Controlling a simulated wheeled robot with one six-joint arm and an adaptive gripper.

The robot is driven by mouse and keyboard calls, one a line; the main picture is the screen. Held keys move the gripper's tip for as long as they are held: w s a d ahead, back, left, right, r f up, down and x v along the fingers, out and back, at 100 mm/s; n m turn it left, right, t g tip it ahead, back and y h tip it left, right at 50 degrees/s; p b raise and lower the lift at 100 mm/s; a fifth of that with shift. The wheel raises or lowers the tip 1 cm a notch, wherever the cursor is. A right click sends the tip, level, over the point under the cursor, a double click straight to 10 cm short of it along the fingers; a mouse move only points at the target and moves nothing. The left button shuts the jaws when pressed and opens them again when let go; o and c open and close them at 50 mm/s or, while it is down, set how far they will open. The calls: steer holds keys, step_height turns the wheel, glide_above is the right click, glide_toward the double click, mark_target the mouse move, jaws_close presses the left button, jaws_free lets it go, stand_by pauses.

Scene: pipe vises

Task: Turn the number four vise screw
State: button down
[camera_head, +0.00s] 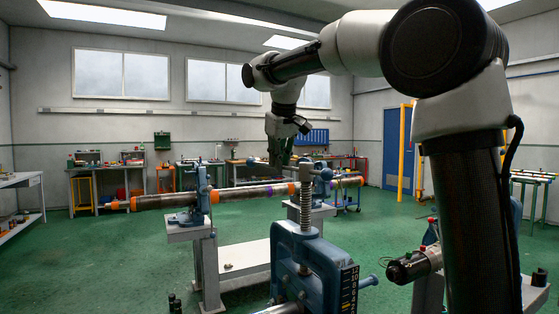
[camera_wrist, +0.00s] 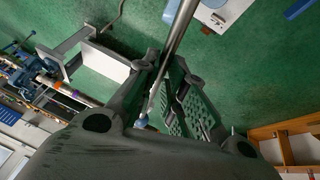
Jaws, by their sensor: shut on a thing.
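My gripper (camera_head: 280,158) hangs fingers down near the middle of the head view, above the pipe line. In the wrist view my gripper (camera_wrist: 165,60) has its two dark fingers close around a thin silver bar (camera_wrist: 179,28). The bar runs between the fingers toward a small blue end piece (camera_wrist: 141,121); it looks like a vise handle. Blue pipe vises show in the head view: a large one with a tall threaded screw (camera_head: 306,208) in front, a left one (camera_head: 203,190) and one farther back (camera_head: 321,183). I cannot tell which is number four.
A long pipe (camera_head: 240,194) with orange and purple bands runs across the vises. White stands (camera_head: 207,265) hold them. A number scale (camera_head: 349,290) is on the front vise. A motor-like tool (camera_head: 412,266) sits at right. Green floor (camera_head: 100,270) is open at left.

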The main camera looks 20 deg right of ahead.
steer(key=d+m+g+h, duration=0.1)
steer(key=d+m+h, duration=0.2)
steer(key=d+m, duration=0.5)
steer(key=shift+d+r+m+g, duration=0.15)
steer(key=shift+m+g, duration=0.25)
steer(key=shift+m, duration=0.1)
stand_by(0.4)
steer(key=c, duration=1.5)
jaws_free()
